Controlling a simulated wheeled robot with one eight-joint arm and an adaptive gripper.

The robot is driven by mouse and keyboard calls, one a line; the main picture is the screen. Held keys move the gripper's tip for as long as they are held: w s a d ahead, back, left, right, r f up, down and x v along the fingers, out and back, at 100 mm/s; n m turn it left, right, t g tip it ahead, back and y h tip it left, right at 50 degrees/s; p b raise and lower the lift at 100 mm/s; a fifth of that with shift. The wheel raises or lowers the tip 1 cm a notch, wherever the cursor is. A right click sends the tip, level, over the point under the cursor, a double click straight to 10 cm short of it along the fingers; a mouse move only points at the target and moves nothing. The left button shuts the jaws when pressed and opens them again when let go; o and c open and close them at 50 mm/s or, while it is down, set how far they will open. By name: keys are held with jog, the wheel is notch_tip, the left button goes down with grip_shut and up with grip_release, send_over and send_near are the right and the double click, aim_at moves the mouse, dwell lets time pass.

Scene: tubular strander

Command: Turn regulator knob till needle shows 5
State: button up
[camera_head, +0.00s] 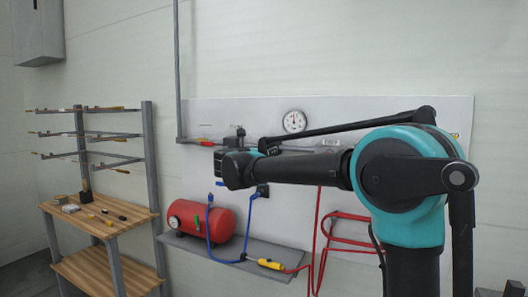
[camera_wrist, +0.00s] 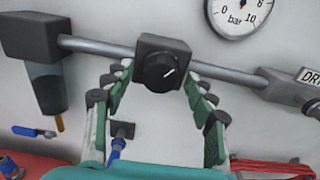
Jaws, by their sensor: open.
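The line points up and to the right. My gripper (camera_wrist: 156,80) is open, its green-and-black fingers left and right of the knob; I cannot tell whether they touch it. The whole gauge (camera_head: 294,121) shows in the head view, too small to read surely. My arm hides the knob there.
A metal pipe (camera_wrist: 220,68) runs through the regulator block, with a filter bowl (camera_wrist: 47,88) at left and a labelled block (camera_wrist: 290,90) at right. Below are a red tank (camera_head: 203,222) on a shelf and blue and red hoses. A wooden workbench (camera_head: 120,213) stands left.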

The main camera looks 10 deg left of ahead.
jog(key=shift+w, duration=0.2)
jog(key=c, duration=1.2)
jog(key=shift+o, duration=0.2)
jog(key=shift+m, duration=0.7)
jog(key=o, duration=1.2)
jog(key=shift+c, duration=0.2)
jog(key=shift+s, duration=0.15)
